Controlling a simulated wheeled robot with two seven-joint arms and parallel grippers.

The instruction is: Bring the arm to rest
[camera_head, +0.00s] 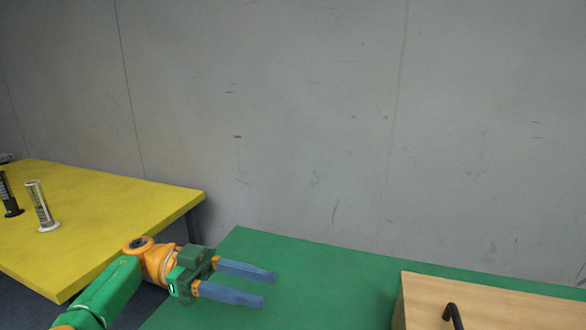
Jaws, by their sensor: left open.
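My left gripper (268,289) is at the lower middle of the head view, over the left part of the green table (325,256). Its two blue-grey fingers point right and are apart, with nothing between them. My left arm comes in from the lower left corner, in green and orange. My right gripper is not in view.
A light wooden box (500,302) with a black handle (452,315) stands on the green table at the lower right. A yellow table (105,215) at the left bears a white-based cylinder (42,207) and a black one (9,194). A grey wall (290,110) rises behind.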

